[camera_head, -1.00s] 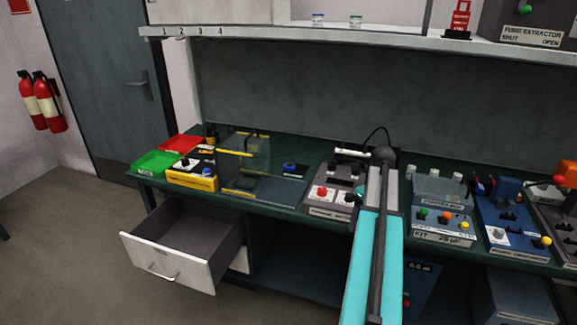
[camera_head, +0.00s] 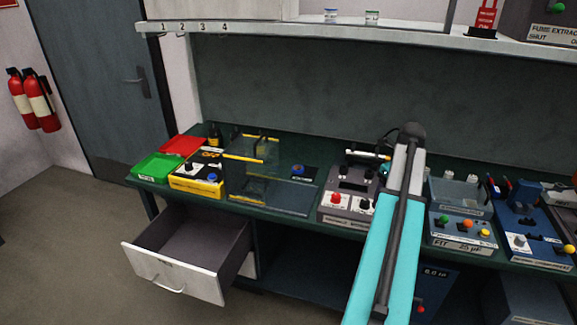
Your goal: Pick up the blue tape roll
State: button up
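I cannot pick out a blue tape roll with certainty. A small round blue piece (camera_head: 297,170) sits on a dark pad on the bench, right of a clear box with yellow edges (camera_head: 250,165). It is too small to tell whether it is a roll or a knob. My cyan and grey arm reaches from the bottom edge up over the bench, right of the middle, and ends in a dark rounded part. I cannot make out gripper fingers there. The open white drawer (camera_head: 178,270) below the bench shows no object in its visible part.
A white shelf (camera_head: 330,38) runs above. Floor at the lower left is clear.

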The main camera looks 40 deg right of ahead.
aim_at(294, 167)
jog(key=z, duration=0.05)
jog(key=i, duration=1.6)
